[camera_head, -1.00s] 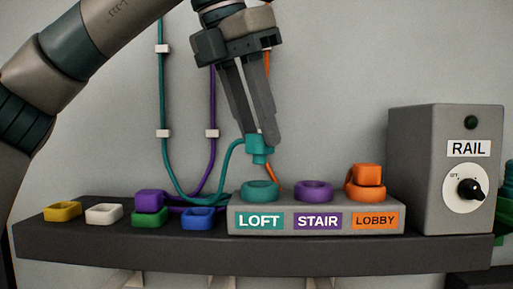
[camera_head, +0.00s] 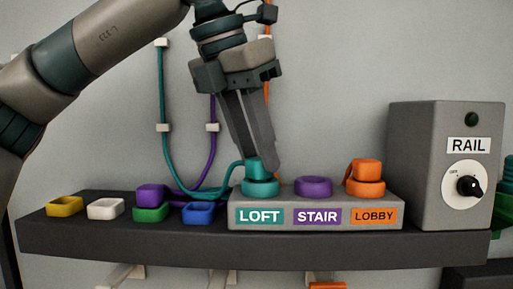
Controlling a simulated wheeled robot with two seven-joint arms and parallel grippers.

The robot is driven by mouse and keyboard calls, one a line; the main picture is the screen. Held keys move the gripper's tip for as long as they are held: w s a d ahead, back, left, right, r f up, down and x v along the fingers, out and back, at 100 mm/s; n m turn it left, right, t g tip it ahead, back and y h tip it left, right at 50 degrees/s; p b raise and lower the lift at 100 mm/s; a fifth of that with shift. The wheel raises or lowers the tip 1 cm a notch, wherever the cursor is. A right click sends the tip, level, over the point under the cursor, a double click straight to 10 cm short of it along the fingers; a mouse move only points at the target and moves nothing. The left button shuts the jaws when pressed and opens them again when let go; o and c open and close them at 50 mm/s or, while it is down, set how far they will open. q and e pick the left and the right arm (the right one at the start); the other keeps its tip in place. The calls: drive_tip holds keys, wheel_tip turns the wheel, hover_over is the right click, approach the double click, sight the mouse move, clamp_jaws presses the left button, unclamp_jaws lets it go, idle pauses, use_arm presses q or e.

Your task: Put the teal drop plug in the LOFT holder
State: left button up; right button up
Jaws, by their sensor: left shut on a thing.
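The teal drop plug (camera_head: 255,168) is at the teal ring of the LOFT holder (camera_head: 261,188), directly above and touching it as far as I can see. A teal cord runs from the plug down to the left and up the wall. My left gripper (camera_head: 262,168) points down from above with its fingers close together at the plug, shut on it. The fingertips partly hide the plug's right side. I cannot tell how deep the plug sits in the ring. My right gripper is not in view.
The grey block also bears an empty purple STAIR ring (camera_head: 313,187) and a LOBBY ring (camera_head: 366,187) with an orange plug (camera_head: 364,169). Several coloured trays line the shelf's left, the purple plug (camera_head: 152,195) on the green one. The RAIL box (camera_head: 443,160) stands right.

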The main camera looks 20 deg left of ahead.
use_arm(q)
drive_tip(key=o, duration=1.1)
drive_tip(key=shift+c, duration=0.2)
drive_tip(key=shift+r+p, duration=0.35)
drive_tip(key=shift+p, duration=0.15)
drive_tip(key=shift+s+r+b, duration=0.1)
drive_tip(key=shift+r+b, duration=0.15)
drive_tip(key=shift+b, duration=0.15)
drive_tip(key=b+v, duration=0.1)
drive_tip(key=v, duration=1)
drive_tip(key=shift+b, duration=0.35)
drive_tip(key=shift+r, duration=0.1)
